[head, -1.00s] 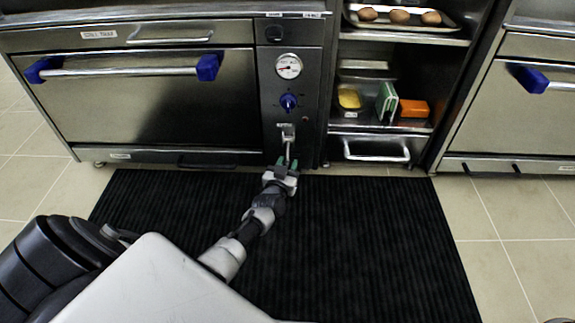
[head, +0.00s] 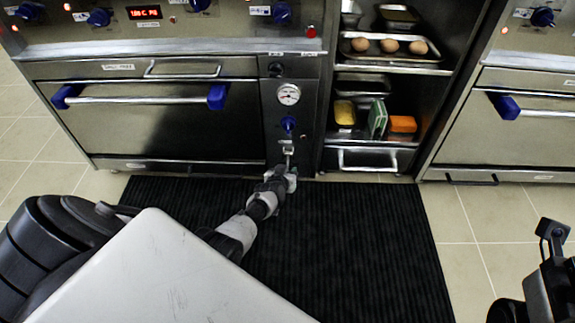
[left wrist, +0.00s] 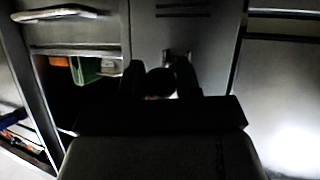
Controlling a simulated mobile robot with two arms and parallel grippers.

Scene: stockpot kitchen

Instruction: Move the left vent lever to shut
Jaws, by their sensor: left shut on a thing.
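The left vent lever (head: 288,153) is a small pale metal handle low on the panel right of the left oven, below the blue knob (head: 288,123). It points down into my left gripper (head: 287,172), which is shut on its lower end. In the left wrist view, my left gripper's dark fingers (left wrist: 160,82) stand either side of a dark round shape, with a pale bracket (left wrist: 176,56) just beyond. That view is dim, and the grip itself is mostly hidden. Part of my right arm shows at the lower right; its fingers cannot be made out.
A round gauge (head: 288,94) sits above the knob. The left oven door (head: 160,125) has a bar handle with blue ends. Right of the panel are open shelves with a tray (head: 440,70) of brown eggs or rolls. A black mat (head: 350,230) covers the floor.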

